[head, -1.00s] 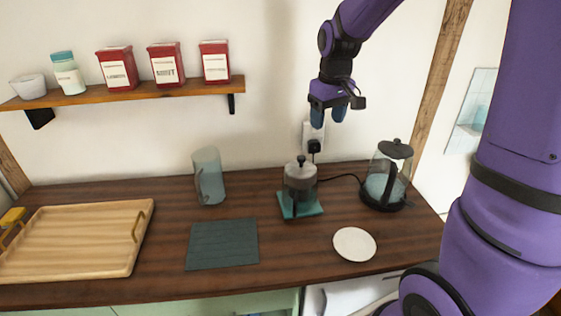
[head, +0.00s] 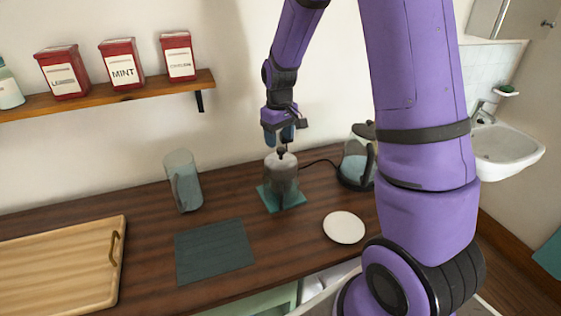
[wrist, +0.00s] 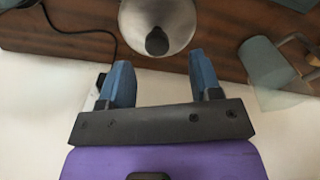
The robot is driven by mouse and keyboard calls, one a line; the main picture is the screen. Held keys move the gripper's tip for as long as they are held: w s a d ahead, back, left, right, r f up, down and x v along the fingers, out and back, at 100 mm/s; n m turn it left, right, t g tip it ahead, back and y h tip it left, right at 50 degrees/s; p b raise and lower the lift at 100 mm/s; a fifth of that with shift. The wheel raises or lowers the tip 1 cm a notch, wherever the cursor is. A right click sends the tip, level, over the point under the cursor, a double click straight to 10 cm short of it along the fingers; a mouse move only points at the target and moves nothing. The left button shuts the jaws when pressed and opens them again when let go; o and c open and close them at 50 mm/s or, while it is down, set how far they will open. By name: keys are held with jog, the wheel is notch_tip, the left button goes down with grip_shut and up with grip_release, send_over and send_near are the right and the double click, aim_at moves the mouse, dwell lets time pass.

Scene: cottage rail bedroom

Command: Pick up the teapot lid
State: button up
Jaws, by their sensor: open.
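The teapot (head: 283,187) stands upright on a teal mat (head: 266,198) on the dark wooden counter. Its pale domed lid (head: 273,161) with a dark knob (head: 281,151) sits on top. In the wrist view the lid (wrist: 172,14) shows at the top centre, with its dark knob (wrist: 157,41) pointing toward the space between the fingers. My gripper (head: 285,139) is open and empty, just above the knob in the head view. In the wrist view my gripper's blue fingers (wrist: 162,78) are spread apart, with the knob beyond their tips and apparently untouched.
A glass jug (head: 184,182) stands left of the teapot, and a kettle (head: 355,165) stands to its right, partly behind my arm. A white saucer (head: 344,227), a dark slate mat (head: 214,250) and a wooden tray (head: 60,265) lie on the counter. A shelf (head: 130,97) holds red tins.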

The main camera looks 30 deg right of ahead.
aim_at(281, 148)
jog(key=f, duration=0.5)
jog(key=shift+s+d, duration=0.15)
jog(key=shift+d, duration=0.05)
jog(key=shift+c, duration=0.2)
grip_shut()
